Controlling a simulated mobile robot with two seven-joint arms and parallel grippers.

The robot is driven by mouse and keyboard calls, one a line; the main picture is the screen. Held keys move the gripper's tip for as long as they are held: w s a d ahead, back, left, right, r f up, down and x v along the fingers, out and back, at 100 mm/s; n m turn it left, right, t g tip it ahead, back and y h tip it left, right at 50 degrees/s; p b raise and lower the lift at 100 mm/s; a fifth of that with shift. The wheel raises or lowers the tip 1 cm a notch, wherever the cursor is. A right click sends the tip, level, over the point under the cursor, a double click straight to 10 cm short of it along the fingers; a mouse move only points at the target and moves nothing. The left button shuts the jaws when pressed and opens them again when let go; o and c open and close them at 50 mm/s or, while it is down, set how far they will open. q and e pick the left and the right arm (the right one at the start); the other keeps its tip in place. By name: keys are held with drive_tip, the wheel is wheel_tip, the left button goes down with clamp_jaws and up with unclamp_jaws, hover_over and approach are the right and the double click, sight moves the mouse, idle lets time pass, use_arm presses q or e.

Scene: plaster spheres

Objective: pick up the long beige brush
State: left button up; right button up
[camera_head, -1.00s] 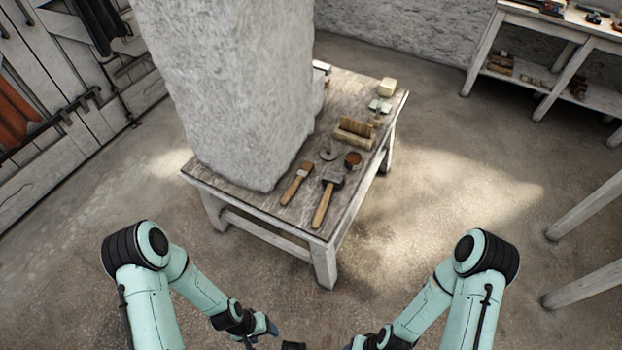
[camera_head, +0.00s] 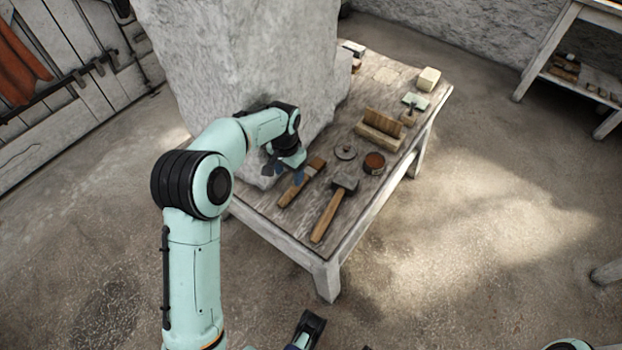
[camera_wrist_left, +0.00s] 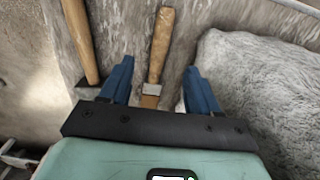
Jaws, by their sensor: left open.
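A flat brush with a pale wooden handle, a metal band and brown bristles (camera_head: 293,187) lies on the wooden table (camera_head: 345,238), near the stone block. It is the likeliest match for the long beige brush. In the left wrist view its handle (camera_wrist_left: 161,42) points away, and the band and bristles lie between my blue fingers. My left gripper (camera_head: 285,172) is open just above the brush, with one finger on each side of it; it also shows in the wrist view (camera_wrist_left: 160,84). Whether the fingers touch the table is unclear.
A mallet (camera_head: 331,207) lies right of the brush, close to one finger. The large stone block (camera_head: 235,65) stands on the other side. A round tin (camera_head: 374,163), a wooden bristle block (camera_head: 381,126) and a pale cube (camera_head: 428,79) stand farther back.

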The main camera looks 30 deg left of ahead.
use_arm(q)
hover_over(291, 191)
wheel_tip(291, 191, down, 5)
drive_tip(key=shift+s+f+b, duration=0.15)
drive_tip(key=shift+b, duration=0.25)
wheel_tip(291, 191, down, 5)
drive_tip(key=shift+b, duration=0.65)
clamp_jaws()
use_arm(e)
drive_tip(key=shift+t+h, duration=0.3)
drive_tip(key=shift+t, duration=0.3)
drive_tip(key=w+f, duration=0.1)
drive_tip(key=w+d+f, duration=0.1)
drive_tip(key=w+f, duration=0.1)
drive_tip(key=shift+w+d, duration=0.3)
drive_tip(key=shift+d, duration=0.05)
